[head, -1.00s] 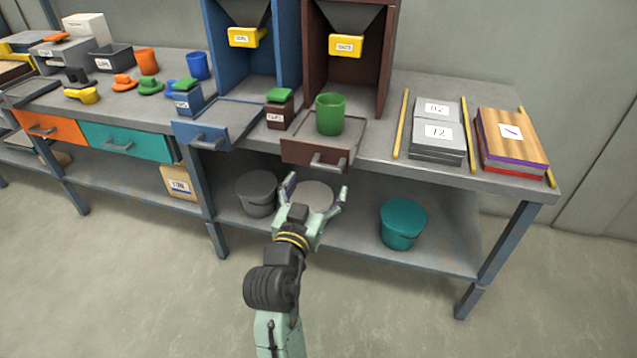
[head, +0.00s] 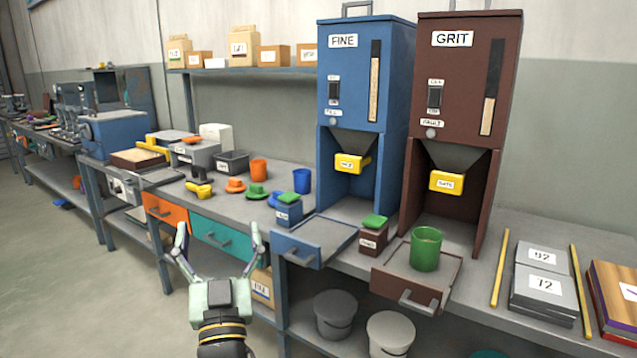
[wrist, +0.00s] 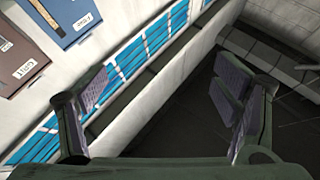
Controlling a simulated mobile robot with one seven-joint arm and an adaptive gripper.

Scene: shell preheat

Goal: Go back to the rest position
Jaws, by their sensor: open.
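My gripper (head: 217,245) is open and empty in the head view, in front of the bench at the orange drawer (head: 166,212) and the teal drawer (head: 224,238). Its two fingers point up and away, well apart. In the wrist view my gripper (wrist: 168,100) also shows spread fingers with nothing between them. Beyond them are a pale wall, a blue-panelled strip and a dark area. The wrist view also shows the blue FINE dispenser (wrist: 72,18) and the brown GRIT dispenser (wrist: 20,60) at the upper left.
A green cup (head: 426,250) stands on the pulled-out tray (head: 449,273) of the GRIT dispenser. The FINE dispenser's tray (head: 318,238) also juts out. Buckets (head: 390,333) sit on the lower shelf.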

